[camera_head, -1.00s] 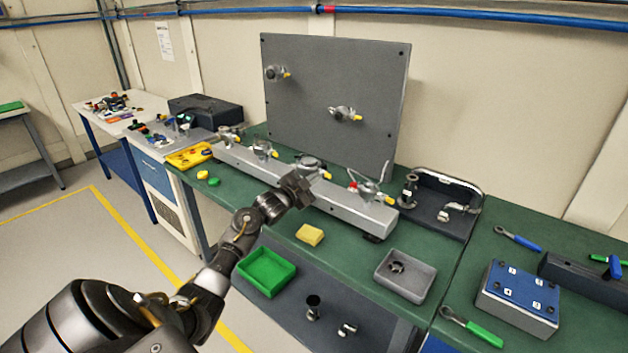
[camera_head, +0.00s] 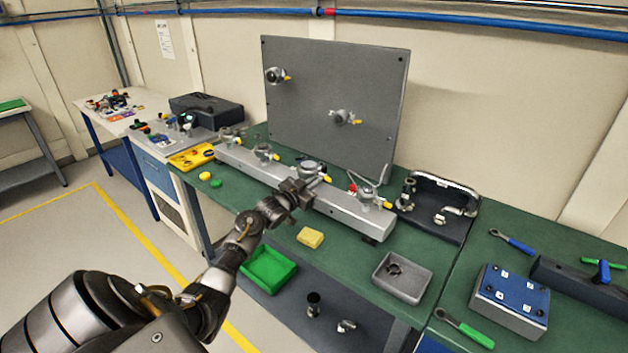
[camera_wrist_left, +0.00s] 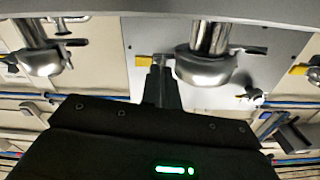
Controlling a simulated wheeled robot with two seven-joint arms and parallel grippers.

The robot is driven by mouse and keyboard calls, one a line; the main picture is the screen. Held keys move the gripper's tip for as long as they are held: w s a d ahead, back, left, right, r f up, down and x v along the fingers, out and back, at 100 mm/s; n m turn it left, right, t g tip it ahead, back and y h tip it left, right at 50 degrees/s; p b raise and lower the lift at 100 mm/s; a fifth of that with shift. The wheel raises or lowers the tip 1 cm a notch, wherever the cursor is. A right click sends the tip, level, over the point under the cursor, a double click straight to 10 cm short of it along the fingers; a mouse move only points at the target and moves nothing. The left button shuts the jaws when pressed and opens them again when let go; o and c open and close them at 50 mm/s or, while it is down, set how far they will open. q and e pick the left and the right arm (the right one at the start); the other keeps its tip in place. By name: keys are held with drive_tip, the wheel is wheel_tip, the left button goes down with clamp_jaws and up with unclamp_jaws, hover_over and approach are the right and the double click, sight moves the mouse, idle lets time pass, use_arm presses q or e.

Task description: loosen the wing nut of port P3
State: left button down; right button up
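A long grey manifold bar (camera_head: 345,210) on the green bench carries a row of clamped ports. The third clamp from the left (camera_head: 309,168) has a yellow-tipped wing nut (camera_head: 326,180); no port label is readable, so I cannot confirm it is P3. My left gripper (camera_head: 306,183) is right at this clamp, partly covering its near side. In the left wrist view, the narrow dark fingers (camera_wrist_left: 161,82) reach up beside a silver clamp (camera_wrist_left: 205,68), with a yellow wing tip (camera_wrist_left: 144,60) at their ends. Contact and finger gap are unclear. My right gripper is not in view.
A grey upright panel (camera_head: 370,80) with two more clamped ports stands behind the bar. A yellow block (camera_head: 311,238), green tray (camera_head: 267,270) and grey tray (camera_head: 402,280) lie in front. A dark tray with fittings (camera_head: 430,222) is at the right.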

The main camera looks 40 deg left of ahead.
use_arm(q)
drive_tip(key=shift+r+n, duration=0.1)
drive_tip(key=shift+n, duration=0.5)
drive_tip(key=c, duration=1.6)
unclamp_jaws()
drive_tip(key=shift+c, duration=0.2)
